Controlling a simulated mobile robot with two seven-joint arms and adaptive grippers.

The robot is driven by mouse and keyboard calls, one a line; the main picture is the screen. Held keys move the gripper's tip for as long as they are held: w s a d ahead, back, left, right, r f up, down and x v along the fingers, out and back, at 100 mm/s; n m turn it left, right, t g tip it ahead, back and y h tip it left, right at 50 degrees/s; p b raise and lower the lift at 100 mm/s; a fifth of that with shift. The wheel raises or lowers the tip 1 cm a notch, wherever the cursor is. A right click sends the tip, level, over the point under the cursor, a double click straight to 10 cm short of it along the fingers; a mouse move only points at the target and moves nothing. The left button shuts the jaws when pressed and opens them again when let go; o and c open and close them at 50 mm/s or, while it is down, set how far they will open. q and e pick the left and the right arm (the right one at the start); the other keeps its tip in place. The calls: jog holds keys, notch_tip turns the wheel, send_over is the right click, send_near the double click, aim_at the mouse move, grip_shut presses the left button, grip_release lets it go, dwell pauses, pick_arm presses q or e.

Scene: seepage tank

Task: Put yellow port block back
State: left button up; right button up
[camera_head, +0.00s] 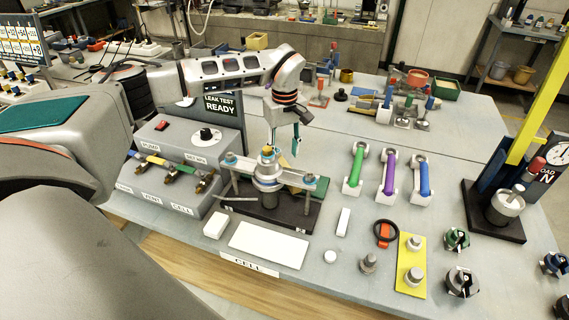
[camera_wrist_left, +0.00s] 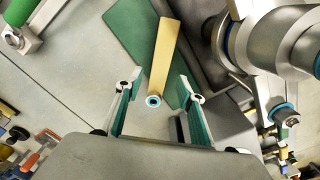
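A long yellow block (camera_wrist_left: 166,45) lies over a green pad (camera_wrist_left: 130,28) in the left wrist view. A blue-and-white ring (camera_wrist_left: 153,100) shows at its near end. My left gripper (camera_wrist_left: 156,88) is open, with its two green-padded fingers apart on either side of that end; no contact shows. In the head view my left gripper (camera_head: 283,142) points down behind the metal cell (camera_head: 268,178), close to its right side. There the yellow block is mostly hidden behind the cell; the green pad (camera_head: 316,183) shows partly. My right gripper is not in view.
The cell's clamp posts and top stand close beside the left gripper. A control box (camera_head: 170,165) with a leak test display (camera_head: 222,105) is to the left. Green, purple and blue handled bars (camera_head: 388,175) stand to the right. A yellow plate (camera_head: 411,259) with grey cylinders lies in front.

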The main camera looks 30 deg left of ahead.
pick_arm(q)
notch_tip(320, 180, up, 6)
jog(key=shift+r, duration=0.2)
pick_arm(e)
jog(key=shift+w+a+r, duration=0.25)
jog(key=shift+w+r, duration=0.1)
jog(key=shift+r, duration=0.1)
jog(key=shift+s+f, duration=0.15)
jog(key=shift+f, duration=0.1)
